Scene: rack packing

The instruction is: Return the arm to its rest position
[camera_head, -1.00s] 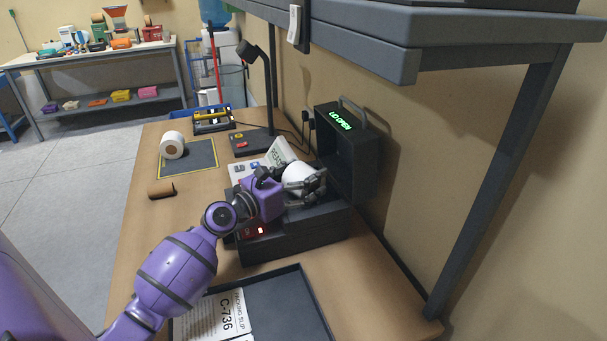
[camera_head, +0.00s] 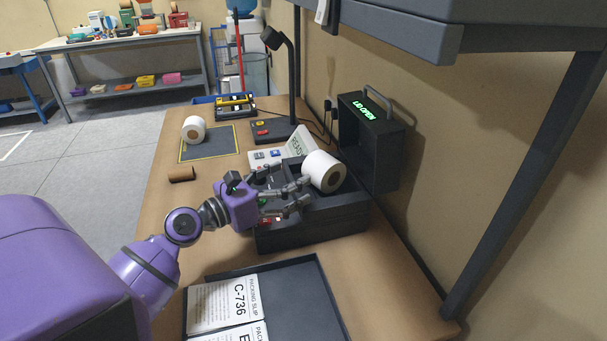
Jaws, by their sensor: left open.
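My left gripper (camera_head: 294,196), on the purple arm coming in from the left, is open and empty. Its fingers are in front of the near left side of a dark box device and hide part of it. A white roll (camera_head: 324,172) rests in the dark box (camera_head: 312,233), just right of the fingertips and apart from them as far as I can tell. The box's lid (camera_head: 369,150) stands open against the wall side and shows green lettering. My right gripper is not in view.
A dark tray (camera_head: 330,302) with packing slips (camera_head: 222,303) lies at the front. Another white roll (camera_head: 193,129) stands on a yellow-edged mat (camera_head: 212,146); a brown tube (camera_head: 181,174) lies nearby. A lamp (camera_head: 295,85) stands behind. A grey shelf (camera_head: 420,35) overhangs the right side.

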